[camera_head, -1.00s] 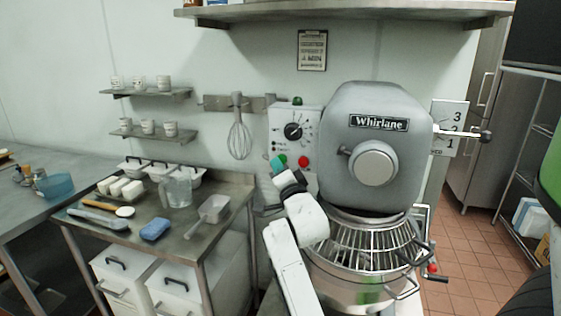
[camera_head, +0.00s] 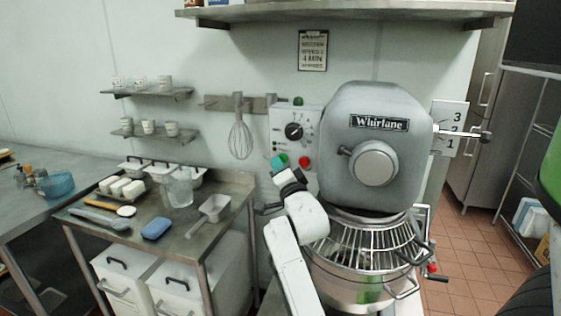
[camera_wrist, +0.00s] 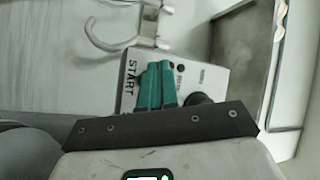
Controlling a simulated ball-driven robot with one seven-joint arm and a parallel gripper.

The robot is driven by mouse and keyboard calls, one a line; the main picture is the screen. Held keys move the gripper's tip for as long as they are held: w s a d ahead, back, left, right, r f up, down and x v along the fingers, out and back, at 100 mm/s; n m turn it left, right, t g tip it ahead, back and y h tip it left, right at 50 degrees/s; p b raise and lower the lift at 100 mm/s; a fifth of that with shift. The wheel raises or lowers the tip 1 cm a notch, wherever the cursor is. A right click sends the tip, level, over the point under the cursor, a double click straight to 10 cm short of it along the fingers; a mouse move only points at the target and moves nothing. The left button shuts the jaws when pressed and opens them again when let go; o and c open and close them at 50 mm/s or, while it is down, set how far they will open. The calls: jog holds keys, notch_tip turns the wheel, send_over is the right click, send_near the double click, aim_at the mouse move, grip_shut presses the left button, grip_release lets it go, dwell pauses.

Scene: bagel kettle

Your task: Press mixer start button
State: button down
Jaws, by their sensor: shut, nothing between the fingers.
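The grey mixer (camera_head: 372,150) stands on the right of the head view, its white control panel (camera_head: 312,122) on its left side. A green button (camera_head: 284,158) and a red button (camera_head: 304,162) sit low on the panel. My gripper (camera_head: 277,164) is shut and empty, its teal fingertips at the green button's lower left in the picture. In the wrist view, the shut teal fingers (camera_wrist: 157,84) lie over the panel (camera_wrist: 217,80), beside the START label (camera_wrist: 131,78). The fingers hide the area by that label. I cannot tell whether they touch the button.
The mixer's wire bowl guard (camera_head: 365,245) is right of my arm. A whisk (camera_head: 240,138) hangs on the wall left of the panel; its rack hooks (camera_wrist: 125,30) show in the wrist view.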

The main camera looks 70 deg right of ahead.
jog(key=shift+s+d, duration=0.25)
jog(key=shift+d, duration=0.25)
dwell(0.4)
jog(key=shift+s, duration=0.1)
jog(key=shift+s+a+f, duration=0.2)
jog(key=shift+s+a, duration=0.1)
jog(key=shift+s, duration=0.1)
dwell(0.3)
jog(key=a+b, duration=0.2)
jog(key=a, duration=0.3)
jog(key=shift+a+r+b, duration=0.1)
jog(key=shift+a+b, duration=0.2)
jog(key=shift+b, duration=0.05)
dwell(0.8)
